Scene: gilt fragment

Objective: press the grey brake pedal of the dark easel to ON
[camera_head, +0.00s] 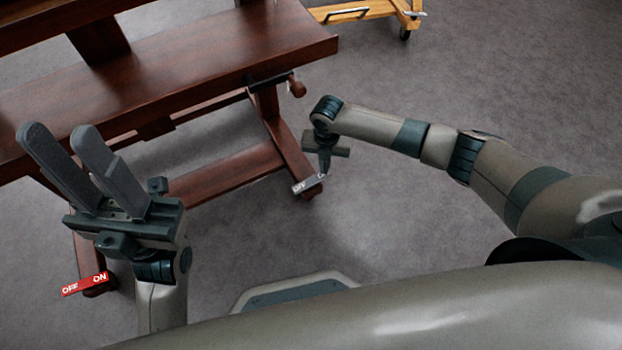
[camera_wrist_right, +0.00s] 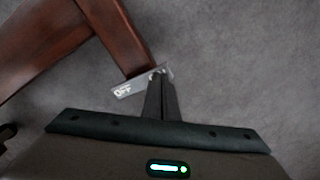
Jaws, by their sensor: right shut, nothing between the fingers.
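The dark easel (camera_head: 225,50) is reddish-brown wood and stands at the left and upper left of the head view. Its grey brake pedal (camera_head: 300,187) sits at the foot of its right leg, and it also shows in the right wrist view (camera_wrist_right: 124,92). OFF is readable at the pedal's left end; the right end is partly hidden by my fingertips. My right gripper (camera_head: 322,175) is shut and empty, pointing down, its tips (camera_wrist_right: 157,74) at the pedal's right end. I cannot tell whether they touch it. My left gripper (camera_head: 62,132) is open and empty, raised at the left.
A red pedal (camera_head: 85,284) marked OFF and ON is at the easel's left foot, below my left gripper. A light wooden frame (camera_head: 350,12) on a castor stands at the top. The grey floor right of the easel is clear.

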